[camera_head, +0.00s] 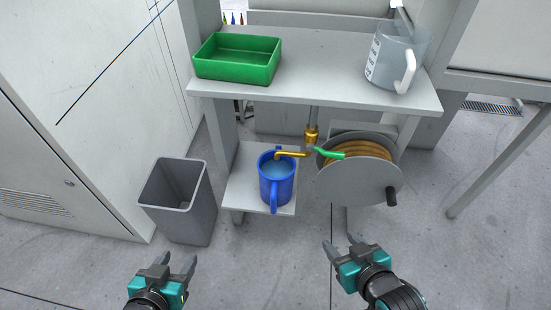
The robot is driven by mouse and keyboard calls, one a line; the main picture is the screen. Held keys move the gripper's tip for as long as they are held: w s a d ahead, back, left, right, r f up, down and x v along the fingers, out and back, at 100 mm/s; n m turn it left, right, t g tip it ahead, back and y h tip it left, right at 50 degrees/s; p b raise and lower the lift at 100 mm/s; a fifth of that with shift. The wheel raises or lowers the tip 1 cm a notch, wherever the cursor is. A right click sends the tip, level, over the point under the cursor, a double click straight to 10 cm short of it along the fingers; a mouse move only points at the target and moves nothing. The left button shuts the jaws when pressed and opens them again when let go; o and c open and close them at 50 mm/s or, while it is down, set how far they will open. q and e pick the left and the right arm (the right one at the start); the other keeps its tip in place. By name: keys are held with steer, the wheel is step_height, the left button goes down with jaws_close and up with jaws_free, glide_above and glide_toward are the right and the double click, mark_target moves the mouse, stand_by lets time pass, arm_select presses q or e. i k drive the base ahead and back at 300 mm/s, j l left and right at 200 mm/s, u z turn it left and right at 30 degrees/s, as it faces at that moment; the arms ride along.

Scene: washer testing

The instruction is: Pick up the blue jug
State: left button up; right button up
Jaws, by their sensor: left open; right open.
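The blue jug (268,187) stands upright on a small low grey shelf (242,190) under the bench. Its handle faces me, and liquid shows inside. A brass spout (291,155) reaches over its rim. My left gripper (177,262) is open and empty at the lower left, in front of the bin and apart from the jug. My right gripper (340,245) is open and empty at the lower right, to the right of the jug and nearer to me.
A grey bin (190,222) stands left of the shelf. A hose reel (365,180) with a crank is right of the jug. The bench top (320,75) above holds a green tray (238,70) and a clear measuring jug (392,65). Open floor lies in front.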

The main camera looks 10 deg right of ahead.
mark_target(277, 177)
steer(key=i+j, duration=0.7)
steer(key=j, duration=0.1)
